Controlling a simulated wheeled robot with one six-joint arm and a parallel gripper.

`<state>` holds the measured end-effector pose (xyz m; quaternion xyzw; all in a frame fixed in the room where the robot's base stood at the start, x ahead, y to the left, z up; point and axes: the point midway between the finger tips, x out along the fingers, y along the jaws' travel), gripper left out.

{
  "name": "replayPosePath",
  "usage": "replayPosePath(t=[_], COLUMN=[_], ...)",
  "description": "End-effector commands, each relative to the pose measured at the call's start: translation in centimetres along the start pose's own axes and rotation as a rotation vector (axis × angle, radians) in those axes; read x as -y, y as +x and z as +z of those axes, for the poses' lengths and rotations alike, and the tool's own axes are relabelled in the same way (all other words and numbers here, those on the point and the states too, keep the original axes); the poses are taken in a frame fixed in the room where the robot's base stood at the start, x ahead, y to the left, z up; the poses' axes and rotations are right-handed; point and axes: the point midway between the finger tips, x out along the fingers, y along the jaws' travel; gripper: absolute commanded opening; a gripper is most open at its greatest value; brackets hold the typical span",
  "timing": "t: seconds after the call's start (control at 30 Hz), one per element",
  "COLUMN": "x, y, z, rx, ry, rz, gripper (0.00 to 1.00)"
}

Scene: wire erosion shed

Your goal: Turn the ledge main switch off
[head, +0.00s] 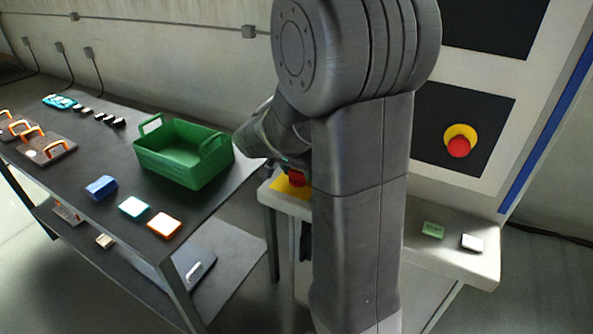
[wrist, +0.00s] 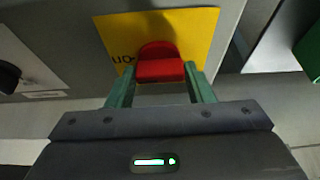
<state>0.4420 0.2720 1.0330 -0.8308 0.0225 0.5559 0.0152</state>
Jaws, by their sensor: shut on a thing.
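The ledge main switch is a red knob (wrist: 160,66) on a yellow plate (wrist: 198,22). In the wrist view my gripper (wrist: 160,76) has its two green fingers on either side of the knob's red handle, shut on it. The handle lies across the picture, between the fingertips. Lettering on the plate beside the knob is partly readable as "on", upside down. In the head view the red knob (head: 298,179) and yellow plate (head: 287,188) show on the pale ledge, partly hidden by my arm.
A red emergency button (head: 458,147) sits on the machine at right. A green block (head: 433,230) and a white-topped block (head: 472,242) lie on the ledge (head: 462,263).

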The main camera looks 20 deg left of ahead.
Motion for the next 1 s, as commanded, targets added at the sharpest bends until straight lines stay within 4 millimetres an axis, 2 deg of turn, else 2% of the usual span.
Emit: replayPosePath(t=[0.27, 1.0], x=[-0.12, -0.44], y=[0.06, -0.03], z=[-0.06, -0.45], rx=[-0.003, -0.004], ry=[-0.133, -0.744], rz=[-0.055, -0.311], gripper=[0.24, 0.24])
